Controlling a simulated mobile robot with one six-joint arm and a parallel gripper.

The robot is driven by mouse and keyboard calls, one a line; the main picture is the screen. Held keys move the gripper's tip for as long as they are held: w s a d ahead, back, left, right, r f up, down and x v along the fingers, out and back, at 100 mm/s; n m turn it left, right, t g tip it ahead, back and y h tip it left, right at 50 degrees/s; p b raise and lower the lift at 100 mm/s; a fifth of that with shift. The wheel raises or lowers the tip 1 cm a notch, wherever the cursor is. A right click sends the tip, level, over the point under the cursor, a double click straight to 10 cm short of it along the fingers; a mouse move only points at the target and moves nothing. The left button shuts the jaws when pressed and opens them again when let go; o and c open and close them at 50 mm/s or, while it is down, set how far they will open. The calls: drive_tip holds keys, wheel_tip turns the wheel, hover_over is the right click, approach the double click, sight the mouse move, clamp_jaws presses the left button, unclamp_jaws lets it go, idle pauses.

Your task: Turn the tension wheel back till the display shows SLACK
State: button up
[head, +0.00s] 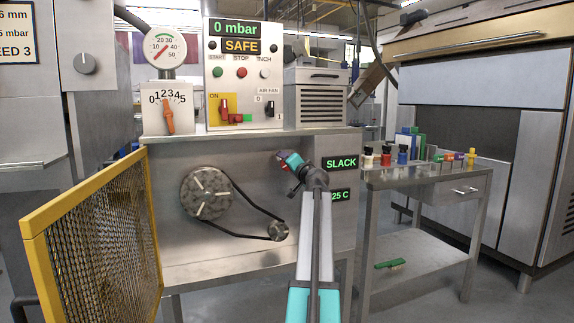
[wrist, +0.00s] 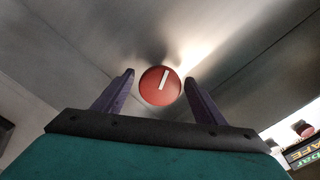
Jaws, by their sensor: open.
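The tension wheel (wrist: 153,92) is a red round knob with a white line, seen in the wrist view between my two purple fingers. The line is tilted slightly right of upright in that view. My gripper (wrist: 158,77) is open, with a finger on each side of the wheel and a gap to each; I cannot tell how deep the fingers reach. In the head view my gripper (head: 286,161) is at the machine's front panel and mostly hides the wheel. The tension display (head: 341,163) reads SLACK in green.
A belt (head: 240,206) runs from a large pulley (head: 207,193) to a small pulley (head: 279,231), left of and below my gripper. A yellow mesh guard (head: 95,240) stands open at left. The upper displays read 0 mbar and SAFE. A side table (head: 420,180) with small bottles stands at right.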

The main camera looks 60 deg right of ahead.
drive_tip(key=p+v, duration=0.2)
drive_tip(key=v, duration=1.1)
drive_tip(key=shift+a, duration=0.1)
idle(1.0)
